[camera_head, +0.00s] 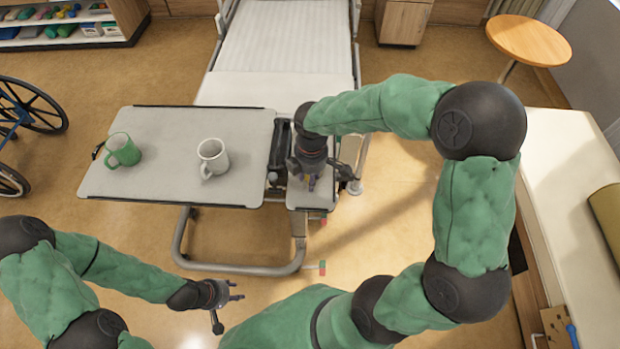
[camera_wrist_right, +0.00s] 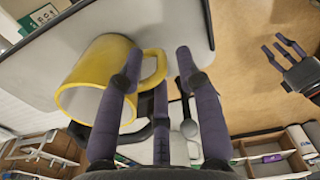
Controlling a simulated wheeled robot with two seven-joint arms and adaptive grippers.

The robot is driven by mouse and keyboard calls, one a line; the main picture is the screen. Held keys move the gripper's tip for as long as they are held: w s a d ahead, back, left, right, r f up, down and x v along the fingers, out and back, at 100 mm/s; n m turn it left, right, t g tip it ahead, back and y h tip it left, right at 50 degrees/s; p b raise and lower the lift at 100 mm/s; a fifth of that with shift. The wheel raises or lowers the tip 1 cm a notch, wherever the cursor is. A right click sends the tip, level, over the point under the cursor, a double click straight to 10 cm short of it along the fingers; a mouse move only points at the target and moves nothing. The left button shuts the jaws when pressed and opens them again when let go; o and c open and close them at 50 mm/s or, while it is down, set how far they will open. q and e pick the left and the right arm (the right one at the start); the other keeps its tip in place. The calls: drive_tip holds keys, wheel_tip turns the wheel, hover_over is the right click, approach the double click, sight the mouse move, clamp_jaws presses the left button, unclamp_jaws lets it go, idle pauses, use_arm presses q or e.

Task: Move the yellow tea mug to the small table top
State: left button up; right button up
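The yellow mug (camera_wrist_right: 88,68) shows large in the right wrist view, tilted in the picture, its open mouth facing lower left. Its handle is between the spread fingers of my right gripper (camera_wrist_right: 158,62), and I see no clear grip on it. A pale grey top (camera_wrist_right: 190,25) is behind the mug; I cannot tell whether they touch. In the head view my right gripper (camera_head: 312,182) points down over the small table top (camera_head: 302,200), and it largely hides the mug. My left gripper (camera_head: 236,291) is open and empty, low in front of the bed table.
The larger table top (camera_head: 150,185) holds a green mug (camera_head: 122,150) and a white mug (camera_head: 212,157). The bed (camera_head: 280,88) is behind it. A wheelchair (camera_head: 30,110) stands at left, and a round wooden table (camera_head: 528,40) at back right.

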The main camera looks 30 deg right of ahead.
use_arm(q)
wheel_tip(320, 180, up, 2)
drive_tip(key=shift+r+p, duration=0.25)
drive_tip(key=shift+p, duration=0.85)
use_arm(e)
wheel_tip(320, 180, up, 10)
drive_tip(key=shift+r, duration=0.2)
use_arm(q)
drive_tip(key=shift+s, duration=0.1)
use_arm(e)
drive_tip(key=shift+s+f, duration=0.1)
drive_tip(key=shift+s, duration=0.05)
